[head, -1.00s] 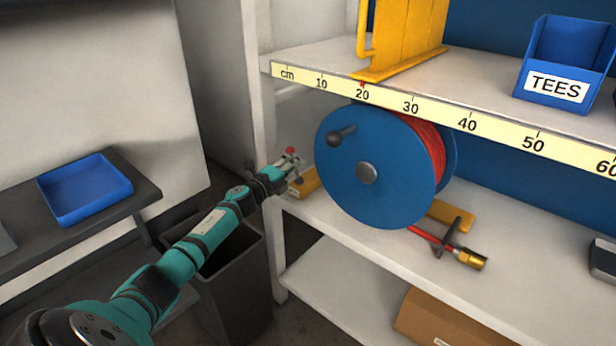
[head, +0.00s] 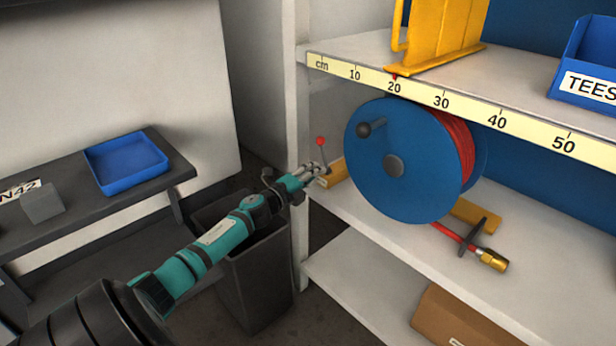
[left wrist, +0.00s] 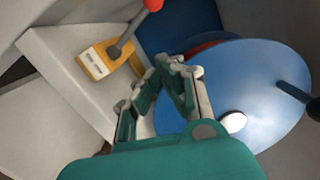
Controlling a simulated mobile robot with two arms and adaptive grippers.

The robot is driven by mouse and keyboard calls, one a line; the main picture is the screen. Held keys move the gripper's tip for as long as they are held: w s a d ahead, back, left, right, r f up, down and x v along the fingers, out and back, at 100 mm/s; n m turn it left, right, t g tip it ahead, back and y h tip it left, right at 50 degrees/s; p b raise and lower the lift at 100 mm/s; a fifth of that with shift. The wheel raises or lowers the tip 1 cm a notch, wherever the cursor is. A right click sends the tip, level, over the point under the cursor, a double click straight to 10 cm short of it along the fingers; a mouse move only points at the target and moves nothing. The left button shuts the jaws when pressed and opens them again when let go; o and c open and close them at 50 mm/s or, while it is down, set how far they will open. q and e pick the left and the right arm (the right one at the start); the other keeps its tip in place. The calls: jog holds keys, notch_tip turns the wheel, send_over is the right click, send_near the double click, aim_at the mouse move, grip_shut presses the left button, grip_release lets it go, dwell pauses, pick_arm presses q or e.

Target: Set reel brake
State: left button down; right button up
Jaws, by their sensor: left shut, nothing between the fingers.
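The blue cable reel (head: 425,195) with red hose stands on the middle shelf; it also shows in the left wrist view (left wrist: 255,95). Left of it, the brake lever has a red knob (head: 320,140) on a thin grey stem, rising from a yellow base piece (head: 334,173). In the left wrist view the red knob (left wrist: 153,4) is at the top edge and the yellow base (left wrist: 93,62) carries a small label. My left gripper (head: 318,172) is shut and empty, below the knob close to the stem. Contact cannot be told. My right gripper is not in view.
The upper shelf edge carries a cm scale (head: 470,113) above the reel. A shelf post (head: 293,120) stands left of the lever. A brass-ended red hose (head: 492,260) lies right of the reel. A dark bin (head: 255,275) is below my arm.

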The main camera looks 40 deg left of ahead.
pick_arm(q)
jog(key=shift+s+d, duration=0.1)
jog(key=shift+s, duration=1.45)
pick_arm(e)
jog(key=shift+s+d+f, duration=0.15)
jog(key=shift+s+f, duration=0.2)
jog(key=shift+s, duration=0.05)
